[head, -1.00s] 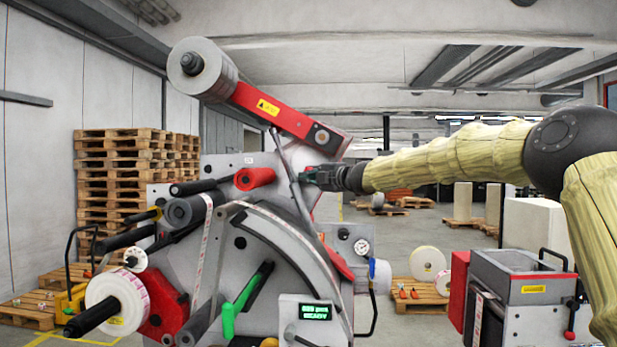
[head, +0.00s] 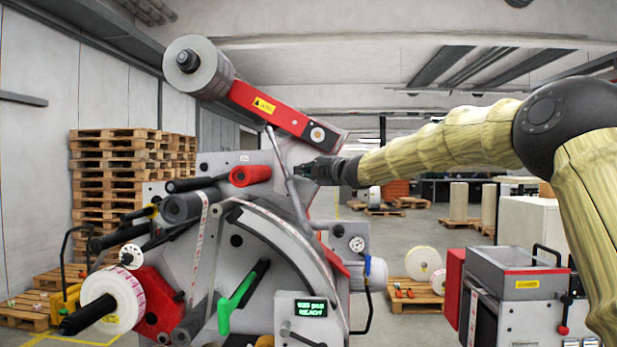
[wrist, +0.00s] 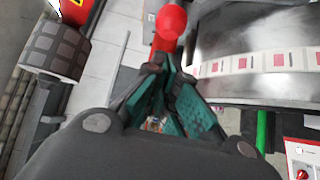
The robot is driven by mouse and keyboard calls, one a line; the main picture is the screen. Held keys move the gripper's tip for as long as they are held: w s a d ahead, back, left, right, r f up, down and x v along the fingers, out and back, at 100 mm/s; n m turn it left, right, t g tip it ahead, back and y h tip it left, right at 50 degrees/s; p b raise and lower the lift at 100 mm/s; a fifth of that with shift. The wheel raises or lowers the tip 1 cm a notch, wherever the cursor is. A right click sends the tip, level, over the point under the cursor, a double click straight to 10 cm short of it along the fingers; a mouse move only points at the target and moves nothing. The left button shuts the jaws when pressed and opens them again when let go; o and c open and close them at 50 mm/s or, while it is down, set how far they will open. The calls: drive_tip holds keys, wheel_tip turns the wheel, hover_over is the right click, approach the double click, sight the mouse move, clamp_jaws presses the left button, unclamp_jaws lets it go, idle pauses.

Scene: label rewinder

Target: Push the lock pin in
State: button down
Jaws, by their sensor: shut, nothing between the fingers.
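The label rewinder (head: 290,235) fills the middle of the head view. My gripper (head: 297,172) is beside the grey lever at the machine's upper right, below the red arm (head: 268,108). I cannot tell whether it touches the lever. In the wrist view, my gripper (wrist: 161,64) has its green fingers together and empty. A red, round-ended part (wrist: 171,22) lies just beyond the fingertips and looks very close to them. I cannot make out for certain which part is the lock pin.
A grey lever (head: 283,165) slants past the gripper. A green handle (head: 240,292) and a lit display (head: 309,308) are lower on the machine. Pallets (head: 130,175) are stacked behind on the left.

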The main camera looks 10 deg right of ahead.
drive_tip(key=b+v, duration=0.4)
drive_tip(key=v, duration=0.7)
drive_tip(key=shift+s+a, duration=0.25)
drive_tip(key=shift+a, duration=0.15)
drive_tip(key=shift+r, duration=0.2)
drive_tip(key=shift+f, duration=0.1)
